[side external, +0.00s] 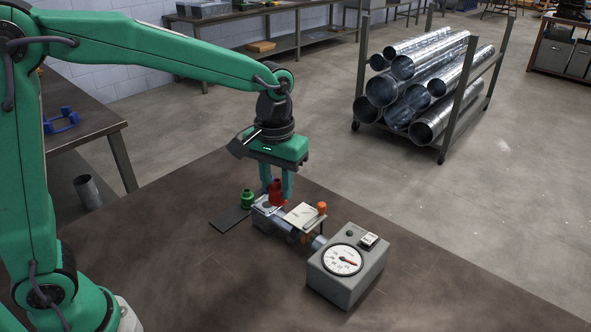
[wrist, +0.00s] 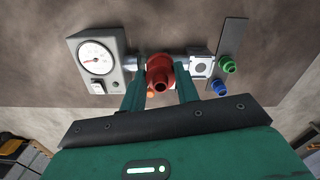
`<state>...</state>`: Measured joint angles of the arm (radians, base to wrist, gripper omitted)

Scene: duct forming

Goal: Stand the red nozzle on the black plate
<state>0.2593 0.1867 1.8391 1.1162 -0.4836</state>
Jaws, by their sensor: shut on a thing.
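The red nozzle (side external: 277,191) is between the two green fingers of my gripper (side external: 277,186), which is shut on it. It looks upright in the side view, above or beside the grey pipe fixture; I cannot tell whether it touches it. In the wrist view the red nozzle (wrist: 159,73) is held between the fingertips (wrist: 161,80). The black plate (side external: 229,221) lies on the bench, left of the fixture. In the wrist view the plate (wrist: 234,40) is at the right, with a green nozzle (wrist: 228,65) and a blue nozzle (wrist: 220,88) at it.
The fixture has a pale square block with a round opening (wrist: 201,66). A grey gauge box (side external: 345,277) stands at its right end. An orange knob (side external: 322,208) is near the white panel (side external: 301,215). The bench is clear left of the plate.

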